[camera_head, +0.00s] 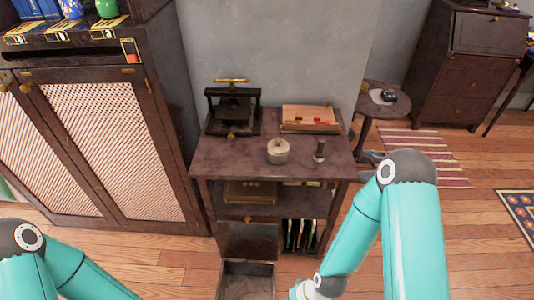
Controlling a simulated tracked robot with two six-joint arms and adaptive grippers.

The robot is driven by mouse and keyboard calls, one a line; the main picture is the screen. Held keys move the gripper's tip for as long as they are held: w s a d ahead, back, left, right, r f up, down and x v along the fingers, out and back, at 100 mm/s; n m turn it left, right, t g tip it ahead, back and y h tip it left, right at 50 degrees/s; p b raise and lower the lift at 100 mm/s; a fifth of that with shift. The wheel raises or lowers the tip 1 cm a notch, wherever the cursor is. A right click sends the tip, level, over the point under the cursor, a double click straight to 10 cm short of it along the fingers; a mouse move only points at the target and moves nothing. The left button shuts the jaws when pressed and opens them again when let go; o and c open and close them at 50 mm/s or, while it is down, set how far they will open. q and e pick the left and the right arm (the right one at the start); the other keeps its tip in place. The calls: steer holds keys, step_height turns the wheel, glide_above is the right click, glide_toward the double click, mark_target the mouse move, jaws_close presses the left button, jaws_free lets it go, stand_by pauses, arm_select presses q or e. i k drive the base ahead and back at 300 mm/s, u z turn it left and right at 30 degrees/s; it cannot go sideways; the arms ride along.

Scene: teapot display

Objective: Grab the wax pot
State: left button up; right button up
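A small round pale pot with a lid and knob, which looks like the wax pot (278,152), stands upright on the top of a dark wooden stand (225,160), near its middle. Nothing touches it. My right arm comes in from the right and bends down in front of the stand's right side, well below the pot. Its gripper is below the picture's edge. Only the upper part of my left arm shows at the bottom left, and its gripper is out of view.
A small dark stamp-like object (319,150) stands right of the pot. A black press (233,108) and a wooden box with red items (309,118) sit behind. A drawer (246,282) is pulled out below. A tall cabinet (100,130) is at left, a round side table (373,102) at right.

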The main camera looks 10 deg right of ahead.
mark_target(276, 159)
steer(key=z, duration=0.15)
steer(key=i, duration=0.2)
steer(key=u, duration=2.45)
steer(key=i, duration=0.15)
steer(key=u, duration=1.55)
steer(key=k, duration=1.35)
steer(key=z, duration=0.1)
steer(key=k, duration=0.65)
steer(key=z, duration=0.65)
steer(key=k, duration=0.7)
steer(key=z, duration=0.45)
steer(key=i, duration=0.3)
